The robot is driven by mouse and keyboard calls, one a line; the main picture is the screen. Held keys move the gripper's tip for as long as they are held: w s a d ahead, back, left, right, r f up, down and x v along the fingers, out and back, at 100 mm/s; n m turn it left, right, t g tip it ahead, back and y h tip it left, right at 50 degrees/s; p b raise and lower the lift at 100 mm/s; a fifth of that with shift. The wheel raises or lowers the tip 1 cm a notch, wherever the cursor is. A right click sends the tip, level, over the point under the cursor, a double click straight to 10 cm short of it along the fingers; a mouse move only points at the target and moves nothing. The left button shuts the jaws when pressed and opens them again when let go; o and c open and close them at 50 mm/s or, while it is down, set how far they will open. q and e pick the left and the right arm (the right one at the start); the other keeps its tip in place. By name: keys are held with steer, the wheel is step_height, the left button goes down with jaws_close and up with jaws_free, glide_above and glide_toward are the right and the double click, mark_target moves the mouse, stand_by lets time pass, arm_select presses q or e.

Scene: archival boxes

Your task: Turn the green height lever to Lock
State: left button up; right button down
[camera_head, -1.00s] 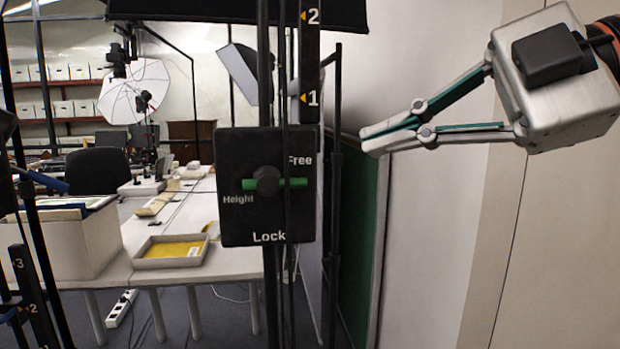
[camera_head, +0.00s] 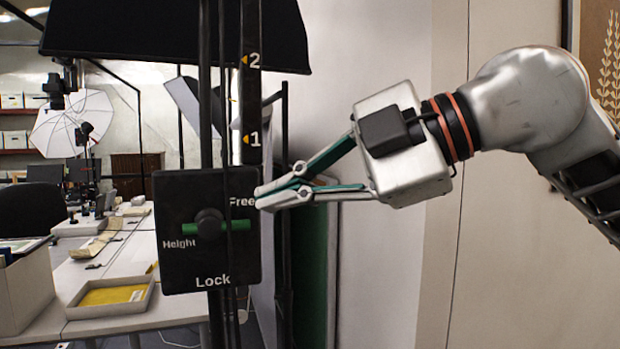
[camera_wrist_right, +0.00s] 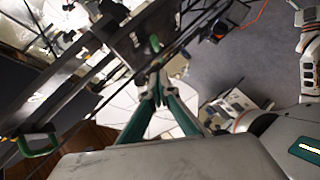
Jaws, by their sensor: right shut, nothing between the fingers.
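The green height lever (camera_head: 180,230) lies horizontally across a round black knob on the black control box (camera_head: 182,277). "Free" is printed at the box's upper right, "Lock" at its bottom and "Height" at its left. My right gripper (camera_head: 260,197) is shut and empty. In the head view its tips are at the right edge of the box, near "Free", up and right of the lever; whether they touch the box cannot be told. The shut fingers also show in the right wrist view (camera_wrist_right: 160,68), with dark posts beyond them. My left gripper is not in view.
A thin dark upright (camera_head: 228,110) passes in front of the box, right of the knob. A numbered post (camera_head: 249,100) rises above it. A white table with a shallow tray (camera_head: 72,311) stands at left. A pale wall is at right.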

mark_target(228, 225)
steer(key=shift+w+a+f+p, duration=0.3)
steer(key=shift+w+a+f, duration=0.6)
steer(key=shift+w+a, duration=0.2)
steer(key=shift+w+a+f+p, duration=0.3)
steer(key=shift+w+a+f, duration=0.65)
steer(key=shift+w, duration=0.15)
